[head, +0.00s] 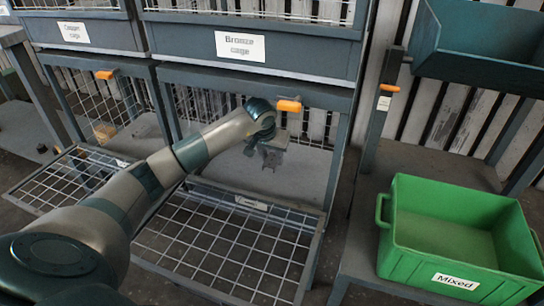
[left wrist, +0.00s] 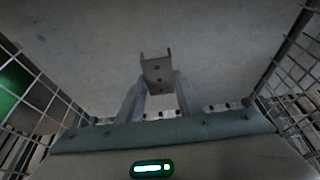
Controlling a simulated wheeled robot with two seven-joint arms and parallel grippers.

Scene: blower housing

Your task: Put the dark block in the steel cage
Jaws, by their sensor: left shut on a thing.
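My left gripper (head: 270,158) reaches into the lower cage (head: 230,240) under the bronze cage, past its lowered mesh door. In the left wrist view its two fingers are shut on a small dull grey-brown block (left wrist: 158,73) with a notched, channel-like end and small dark holes. The block is in front of a plain grey surface of the cage; I cannot tell whether it touches it. In the head view the block is hard to make out against the gripper. A label (head: 251,203) on the lowered door is too small to read. My right gripper is not in view.
Another lower cage with a lowered mesh door (head: 70,178) is at the left. A green "Mixed" bin (head: 455,215) stands at the right. Mesh walls (left wrist: 292,75) flank the gripper.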

